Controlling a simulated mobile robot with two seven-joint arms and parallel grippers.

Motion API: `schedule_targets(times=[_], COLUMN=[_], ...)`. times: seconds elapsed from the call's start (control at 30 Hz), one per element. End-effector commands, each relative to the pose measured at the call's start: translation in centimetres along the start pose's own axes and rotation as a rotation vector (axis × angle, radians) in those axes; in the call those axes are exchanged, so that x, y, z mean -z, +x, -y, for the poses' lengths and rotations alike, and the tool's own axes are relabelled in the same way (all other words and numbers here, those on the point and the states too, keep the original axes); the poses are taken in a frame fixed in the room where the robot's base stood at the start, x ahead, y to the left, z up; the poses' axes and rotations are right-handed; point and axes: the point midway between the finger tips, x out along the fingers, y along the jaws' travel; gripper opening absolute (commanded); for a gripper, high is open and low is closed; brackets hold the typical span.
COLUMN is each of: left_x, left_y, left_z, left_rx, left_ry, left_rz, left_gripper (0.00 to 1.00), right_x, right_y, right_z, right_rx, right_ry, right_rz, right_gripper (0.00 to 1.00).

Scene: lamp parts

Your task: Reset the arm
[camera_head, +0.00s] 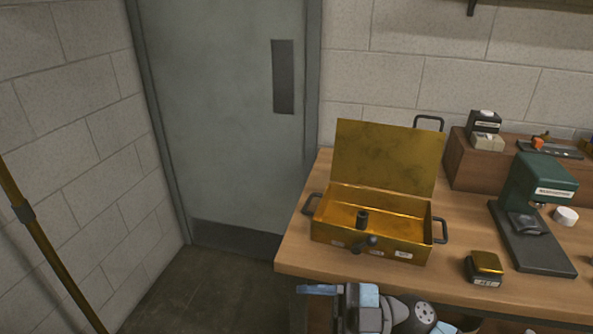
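A brass-yellow box (372,239) stands on the wooden table with its lid (388,157) raised at the back. A dark, short cylindrical part (362,220) stands inside it. A dark latch or knob (366,243) is on its front wall. What looks like my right gripper (318,290) is at the bottom edge, below and in front of the table edge, with its light-blue tip pointing left. It is apart from the box. Its fingers overlap in this view, so its opening cannot be told, and I see nothing held. My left gripper is out of view.
On the wooden table (303,252), a small gold-topped block (487,263), a green press-like device (540,190) and a white round piece (566,216) stand to the right. A brown raised shelf (467,170) is behind. A grey door (225,120) is at left.

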Motion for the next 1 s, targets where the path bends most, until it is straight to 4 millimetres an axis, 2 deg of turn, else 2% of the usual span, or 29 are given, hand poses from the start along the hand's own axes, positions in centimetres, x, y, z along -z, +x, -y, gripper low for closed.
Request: schedule_targets(times=[0.03,0.13,0.2,0.27,0.37,0.4,0.5,0.6,0.73,0.77,0.8,1.0], left_x=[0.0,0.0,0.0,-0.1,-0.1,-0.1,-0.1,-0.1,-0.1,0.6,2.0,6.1], left_y=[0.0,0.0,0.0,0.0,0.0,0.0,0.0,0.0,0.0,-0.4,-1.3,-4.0], left_z=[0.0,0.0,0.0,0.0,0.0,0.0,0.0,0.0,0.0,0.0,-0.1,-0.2], left_rx=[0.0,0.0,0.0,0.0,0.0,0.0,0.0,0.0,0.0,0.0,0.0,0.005], left_ry=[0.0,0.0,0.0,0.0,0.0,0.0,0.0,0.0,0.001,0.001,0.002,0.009], left_rz=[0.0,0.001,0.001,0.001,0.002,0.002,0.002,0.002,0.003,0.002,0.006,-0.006], left_gripper=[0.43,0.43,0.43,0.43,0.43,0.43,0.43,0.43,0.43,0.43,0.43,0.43], right_x=[-0.3,-2.1,-4.2,-6.5,-10.2,-11.4,-13.6,-14.9,-15.8,-15.2,-13.9,-10.5], right_y=[-0.8,-3.9,-6.9,-9.9,-14.8,-16.4,-19.4,-21.4,-23.1,-23.1,-22.6,-21.7], right_z=[-0.7,-2.2,-2.2,-1.3,2.3,4.0,8.6,13.2,19.2,19.4,17.9,15.8], right_rx=[-0.18,-0.528,-0.75,-0.916,-1.114,-1.16,-1.218,-1.225,-1.187,-1.177,-1.179,-1.179], right_ry=[0.018,0.047,0.091,0.148,0.273,0.324,0.45,0.573,0.729,0.748,0.732,0.722], right_rz=[-0.024,0.02,0.114,0.231,0.465,0.556,0.75,0.911,1.082,1.102,1.094,1.1], right_gripper=[0.6,0.6,0.6,0.6,0.6,0.6,0.6,0.6,0.6,0.6,0.6,0.6])
